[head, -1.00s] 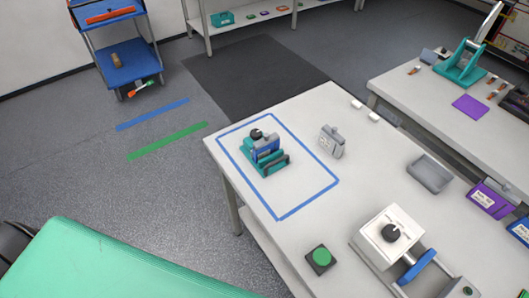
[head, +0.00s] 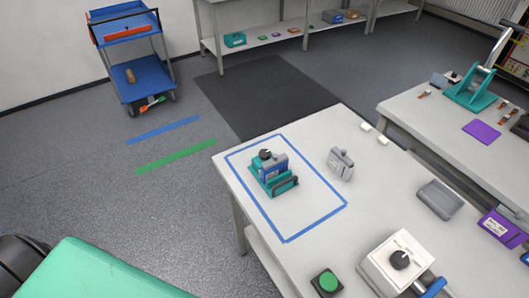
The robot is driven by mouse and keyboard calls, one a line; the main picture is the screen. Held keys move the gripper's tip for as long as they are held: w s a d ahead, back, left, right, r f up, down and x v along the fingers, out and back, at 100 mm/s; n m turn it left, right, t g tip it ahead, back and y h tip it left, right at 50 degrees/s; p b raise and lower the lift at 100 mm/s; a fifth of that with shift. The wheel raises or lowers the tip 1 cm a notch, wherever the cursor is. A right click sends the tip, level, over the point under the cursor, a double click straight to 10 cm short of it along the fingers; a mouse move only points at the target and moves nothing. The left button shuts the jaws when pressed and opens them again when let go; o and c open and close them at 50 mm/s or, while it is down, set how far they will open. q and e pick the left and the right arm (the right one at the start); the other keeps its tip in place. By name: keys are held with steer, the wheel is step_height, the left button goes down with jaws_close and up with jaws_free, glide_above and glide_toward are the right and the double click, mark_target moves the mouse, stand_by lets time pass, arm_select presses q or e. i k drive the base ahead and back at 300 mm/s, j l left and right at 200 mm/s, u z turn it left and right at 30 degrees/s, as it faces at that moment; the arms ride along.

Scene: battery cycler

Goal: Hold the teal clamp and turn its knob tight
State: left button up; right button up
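The teal clamp (head: 266,187) stands on the white table, inside a blue taped rectangle. Its black knob (head: 264,154) is at its back left end. A blue block with a pale label (head: 273,166) sits in the clamp. A dark grey bar or handle (head: 284,186) is at the clamp's front right side. Whether the block is gripped tight cannot be told. Neither of my grippers shows in the head view.
A grey block (head: 341,164) stands right of the taped rectangle. A grey tray (head: 440,199), a green button (head: 327,282) and a white device with a black knob (head: 392,263) are also on the table (head: 310,215). A blue cart (head: 134,75) stands at the back left.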

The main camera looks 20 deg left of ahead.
mark_target(264, 154)
steer(key=j+z, duration=0.15)
steer(key=z, duration=0.4)
steer(key=j+z, duration=0.35)
steer(key=j, duration=0.6)
steer(key=j+z, duration=0.35)
steer(key=j, duration=0.65)
steer(key=k+j, duration=0.1)
steer(key=j, duration=0.8)
